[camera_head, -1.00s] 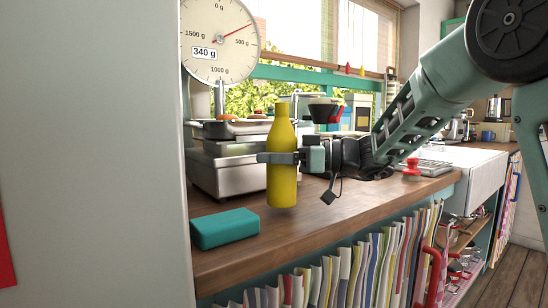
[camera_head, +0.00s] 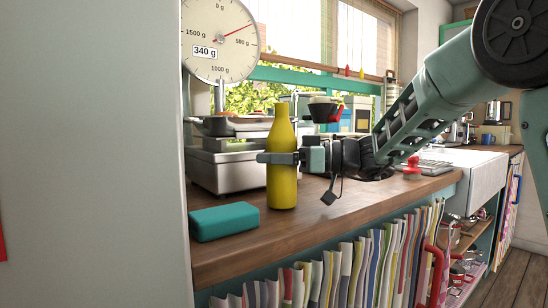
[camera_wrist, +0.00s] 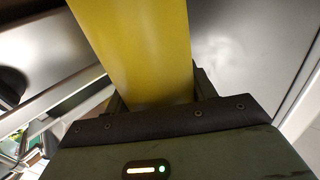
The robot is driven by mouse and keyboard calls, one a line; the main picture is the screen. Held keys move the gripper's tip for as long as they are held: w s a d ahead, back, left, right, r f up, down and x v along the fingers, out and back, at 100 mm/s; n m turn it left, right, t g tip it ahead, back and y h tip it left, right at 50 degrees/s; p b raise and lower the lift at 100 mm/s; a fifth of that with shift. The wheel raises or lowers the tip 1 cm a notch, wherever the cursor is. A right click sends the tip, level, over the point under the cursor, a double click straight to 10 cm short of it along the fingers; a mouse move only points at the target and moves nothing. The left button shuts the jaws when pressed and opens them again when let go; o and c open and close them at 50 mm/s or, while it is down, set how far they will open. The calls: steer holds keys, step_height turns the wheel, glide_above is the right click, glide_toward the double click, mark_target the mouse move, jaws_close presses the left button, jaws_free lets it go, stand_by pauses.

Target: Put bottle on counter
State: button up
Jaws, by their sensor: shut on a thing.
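A yellow bottle (camera_head: 282,177) stands upright at the wooden counter (camera_head: 350,212), in front of the scale. My gripper (camera_head: 280,158) is shut on the bottle around its middle, coming from the right. The bottle's base appears at the counter top, but I cannot tell for sure whether it touches. In the wrist view the yellow bottle (camera_wrist: 135,45) fills the space between the fingers, and its top and base are out of frame.
A teal block (camera_head: 224,221) lies on the counter left of the bottle. A weighing scale (camera_head: 225,170) with a round dial stands behind. A red-knobbed object (camera_head: 412,168) and a white sink (camera_head: 480,175) are to the right. Curtain fabric (camera_head: 340,270) hangs below the counter.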

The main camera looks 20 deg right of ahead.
steer(key=shift+f+b, duration=0.25)
steer(key=shift+b, duration=0.2)
steer(key=o, duration=1.4)
steer(key=shift+c, duration=0.2)
steer(key=b+v, duration=0.1)
steer(key=v, duration=1.6)
steer(key=shift+d, duration=0.2)
jaws_close()
steer(key=shift+s, duration=0.1)
